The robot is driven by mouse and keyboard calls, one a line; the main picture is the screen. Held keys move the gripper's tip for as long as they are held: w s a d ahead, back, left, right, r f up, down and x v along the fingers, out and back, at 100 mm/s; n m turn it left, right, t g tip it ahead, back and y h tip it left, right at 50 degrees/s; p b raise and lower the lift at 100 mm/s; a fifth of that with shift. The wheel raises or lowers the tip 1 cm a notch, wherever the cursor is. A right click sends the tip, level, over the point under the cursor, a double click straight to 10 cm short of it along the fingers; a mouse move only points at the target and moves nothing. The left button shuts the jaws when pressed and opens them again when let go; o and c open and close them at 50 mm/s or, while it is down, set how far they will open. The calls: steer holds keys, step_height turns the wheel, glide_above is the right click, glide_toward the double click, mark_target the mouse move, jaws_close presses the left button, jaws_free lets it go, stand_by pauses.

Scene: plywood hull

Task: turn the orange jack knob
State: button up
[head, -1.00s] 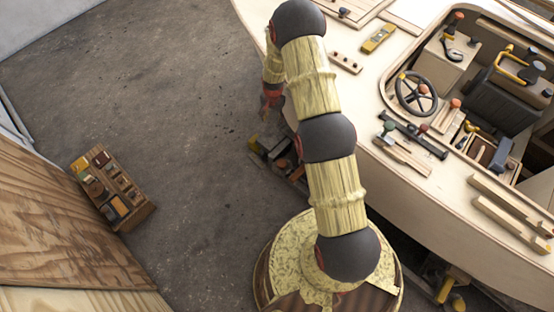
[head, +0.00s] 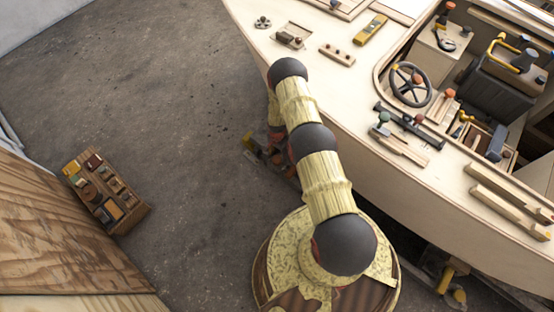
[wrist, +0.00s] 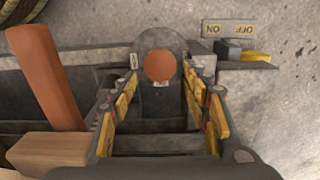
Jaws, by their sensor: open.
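The orange jack knob (wrist: 160,66) is a round disc on a grey, round-topped plate in the upper middle of the wrist view. My gripper (wrist: 160,84) is open, with its yellow-padded fingers on the left and right of the knob. The knob shows in the gap between the fingertips, and I see no finger clearly touching it. In the head view my gripper is hidden low beside the hull, and the knob cannot be made out there. Part of the jack (head: 262,150) shows beside my arm.
A reddish-brown bar (wrist: 45,78) and a wooden block (wrist: 48,152) are at left. The hull (head: 390,180) stands close by; a small shelf (head: 105,195) is far left.

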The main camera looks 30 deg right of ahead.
mark_target(277, 159)
step_height(277, 159, down, 5)
steer(key=shift+f+b, duration=0.2)
steer(key=shift+b, duration=0.75)
steer(key=shift+c, duration=1.4)
steer(key=c, duration=0.6)
